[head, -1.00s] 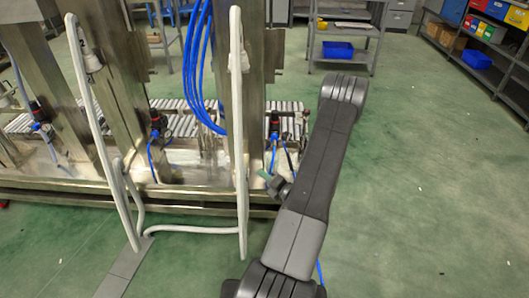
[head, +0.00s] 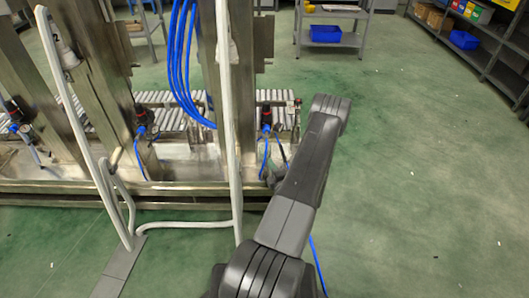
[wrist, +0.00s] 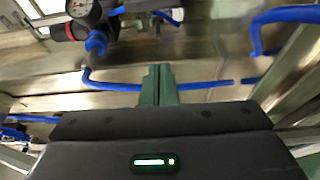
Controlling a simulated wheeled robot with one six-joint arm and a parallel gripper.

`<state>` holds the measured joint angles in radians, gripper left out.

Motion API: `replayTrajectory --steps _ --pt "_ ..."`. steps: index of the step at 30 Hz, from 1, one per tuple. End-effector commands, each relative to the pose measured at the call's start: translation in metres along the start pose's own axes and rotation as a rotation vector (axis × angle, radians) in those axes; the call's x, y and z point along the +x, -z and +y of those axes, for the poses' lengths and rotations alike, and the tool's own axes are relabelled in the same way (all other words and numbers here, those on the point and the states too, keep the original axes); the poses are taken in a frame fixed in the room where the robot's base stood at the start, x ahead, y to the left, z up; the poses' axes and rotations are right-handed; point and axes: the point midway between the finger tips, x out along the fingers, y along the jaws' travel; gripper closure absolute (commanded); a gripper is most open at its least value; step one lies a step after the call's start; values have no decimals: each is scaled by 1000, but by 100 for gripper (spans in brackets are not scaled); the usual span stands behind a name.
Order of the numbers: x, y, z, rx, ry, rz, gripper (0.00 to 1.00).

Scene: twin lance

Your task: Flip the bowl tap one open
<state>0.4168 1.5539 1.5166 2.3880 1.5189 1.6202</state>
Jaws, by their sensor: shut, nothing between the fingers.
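My gripper shows in the wrist view as narrow green fingers (wrist: 160,84), closed together with nothing between them. In the head view my forearm hides most of it, by the low front of the steel machine. In the wrist view a round pressure gauge (wrist: 82,8) on a dark air unit, with a red-tipped part (wrist: 62,32), is above and left of the fingers, apart from them. In the head view similar air units stand at the left (head: 15,110), middle (head: 145,120) and right (head: 266,120). I cannot make out which part is bowl tap one, or its handle position.
Blue air tubing (wrist: 110,86) crosses behind the fingers in the wrist view. In the head view a pale bent tube frame (head: 228,130) stands left of my arm, and blue hoses (head: 180,70) hang beyond it. The green floor at right is open.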

Motion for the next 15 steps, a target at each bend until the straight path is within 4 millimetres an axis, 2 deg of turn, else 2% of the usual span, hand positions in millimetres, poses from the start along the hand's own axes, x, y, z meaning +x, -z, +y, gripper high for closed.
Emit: replayTrajectory --steps 5,15 --pt "20 1 -1 -2 -2 4 100" --pt "80 2 -1 -3 -2 3 100"
